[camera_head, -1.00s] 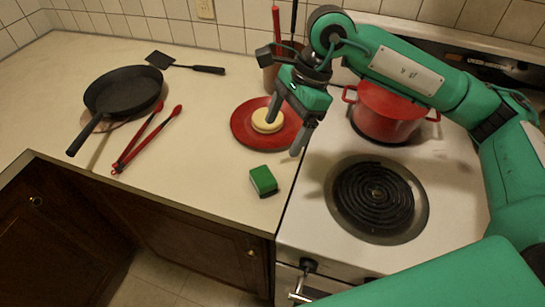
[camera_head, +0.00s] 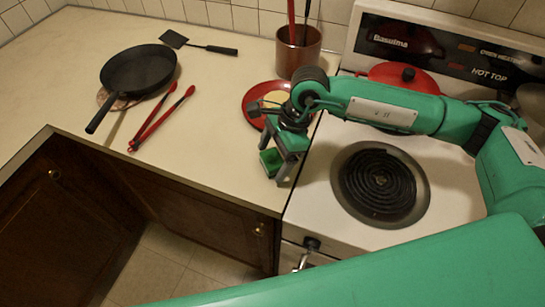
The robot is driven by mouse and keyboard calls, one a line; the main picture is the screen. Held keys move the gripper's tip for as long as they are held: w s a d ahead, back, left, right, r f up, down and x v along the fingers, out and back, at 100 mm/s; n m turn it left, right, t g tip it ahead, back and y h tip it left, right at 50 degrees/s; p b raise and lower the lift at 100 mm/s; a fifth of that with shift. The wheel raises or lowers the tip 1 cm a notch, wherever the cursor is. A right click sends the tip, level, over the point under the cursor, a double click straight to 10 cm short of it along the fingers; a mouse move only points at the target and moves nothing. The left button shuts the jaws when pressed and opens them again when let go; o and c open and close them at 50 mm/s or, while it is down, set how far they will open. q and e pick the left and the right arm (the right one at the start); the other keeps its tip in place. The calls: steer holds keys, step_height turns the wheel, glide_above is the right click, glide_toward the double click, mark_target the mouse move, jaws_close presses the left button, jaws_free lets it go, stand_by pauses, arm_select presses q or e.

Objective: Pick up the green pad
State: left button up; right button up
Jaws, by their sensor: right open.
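The green pad (camera_head: 270,160) lies on the counter near its front right corner, beside the stove. My right gripper (camera_head: 276,158) is open and points down at the pad, with its fingers close around it. The gripper covers part of the pad, and I cannot tell whether the fingers touch it. My left gripper is not in view.
A red plate (camera_head: 251,104) with a pale round item sits behind the gripper, partly hidden. The stove burner (camera_head: 379,182) is right; a red pot (camera_head: 404,76) is behind my arm.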

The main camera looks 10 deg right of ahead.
mark_target(272, 158)
steer(key=shift+a+f, duration=0.15)
steer(key=shift+f, duration=0.2)
steer(key=c, duration=1.1)
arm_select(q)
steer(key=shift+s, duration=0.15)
arm_select(e)
steer(key=shift+r, duration=0.1)
steer(key=shift+r, duration=0.45)
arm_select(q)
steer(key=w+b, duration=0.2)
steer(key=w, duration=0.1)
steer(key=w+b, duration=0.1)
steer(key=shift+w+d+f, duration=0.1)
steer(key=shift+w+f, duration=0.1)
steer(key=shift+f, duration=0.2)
arm_select(e)
step_height(272, 158, up, 19)
